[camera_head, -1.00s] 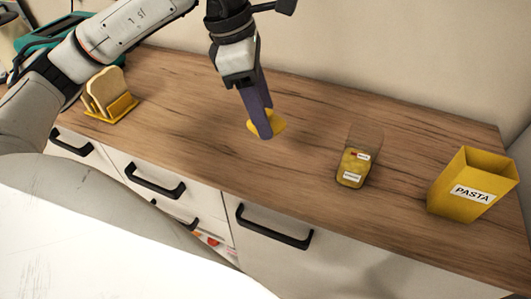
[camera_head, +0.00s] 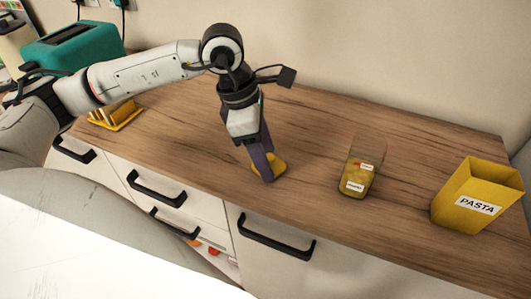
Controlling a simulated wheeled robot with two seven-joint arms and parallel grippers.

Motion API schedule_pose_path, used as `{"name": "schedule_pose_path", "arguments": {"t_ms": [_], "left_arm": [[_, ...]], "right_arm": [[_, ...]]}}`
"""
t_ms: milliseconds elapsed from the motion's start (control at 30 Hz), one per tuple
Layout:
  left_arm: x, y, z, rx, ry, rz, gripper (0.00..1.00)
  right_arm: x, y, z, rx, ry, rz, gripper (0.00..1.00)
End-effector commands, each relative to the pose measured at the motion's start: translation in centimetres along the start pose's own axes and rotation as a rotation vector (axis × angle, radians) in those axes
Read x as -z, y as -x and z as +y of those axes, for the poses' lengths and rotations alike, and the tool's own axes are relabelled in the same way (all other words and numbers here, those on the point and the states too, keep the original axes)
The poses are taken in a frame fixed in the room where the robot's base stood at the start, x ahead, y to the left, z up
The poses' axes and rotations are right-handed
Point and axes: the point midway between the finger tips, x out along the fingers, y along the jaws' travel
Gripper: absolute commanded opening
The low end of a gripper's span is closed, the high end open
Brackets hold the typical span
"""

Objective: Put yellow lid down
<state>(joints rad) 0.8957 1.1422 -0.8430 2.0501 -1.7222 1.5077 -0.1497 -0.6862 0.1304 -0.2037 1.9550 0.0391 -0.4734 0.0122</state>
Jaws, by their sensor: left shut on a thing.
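The yellow lid (camera_head: 278,163) is between the purple-grey fingers of my left gripper (camera_head: 264,170), near the middle of the counter. The gripper points down and is shut on the lid, and its fingers hide part of it. The lid is at or just above the wood surface; I cannot tell whether it touches. A clear jar with yellow contents (camera_head: 358,173) and white labels stands to the right of the lid, apart from it. My right gripper is not in view.
A yellow PASTA box (camera_head: 478,195), open on top, stands at the right end of the counter. A yellow rack (camera_head: 118,117) and a teal toaster (camera_head: 72,46) are at the left, partly behind my arm. The wood counter (camera_head: 320,115) is clear around the lid. Drawers with black handles line the front.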

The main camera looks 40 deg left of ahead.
Motion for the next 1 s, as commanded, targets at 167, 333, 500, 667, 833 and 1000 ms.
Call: {"name": "schedule_pose_path", "arguments": {"t_ms": [167, 333, 500, 667, 833, 1000], "left_arm": [[0.0, -0.1, 0.0, 0.001, 0.000, 0.000, 0.73], [0.0, -0.1, 0.0, 0.001, 0.000, 0.000, 0.73], [-0.1, 0.3, 0.0, 0.000, 0.000, 0.000, 0.73], [-0.1, 2.6, 0.1, -0.003, -0.001, -0.002, 0.73], [-0.2, 6.4, 0.1, -0.005, -0.001, -0.004, 0.73], [-0.1, 9.7, 0.1, -0.003, -0.001, -0.002, 0.73]], "right_arm": [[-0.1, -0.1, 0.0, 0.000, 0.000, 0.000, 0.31], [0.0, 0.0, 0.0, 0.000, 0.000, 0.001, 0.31], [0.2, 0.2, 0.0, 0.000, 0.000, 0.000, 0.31], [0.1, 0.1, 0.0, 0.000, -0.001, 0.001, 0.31], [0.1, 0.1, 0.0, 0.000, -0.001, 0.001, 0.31], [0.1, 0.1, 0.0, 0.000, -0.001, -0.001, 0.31]]}}
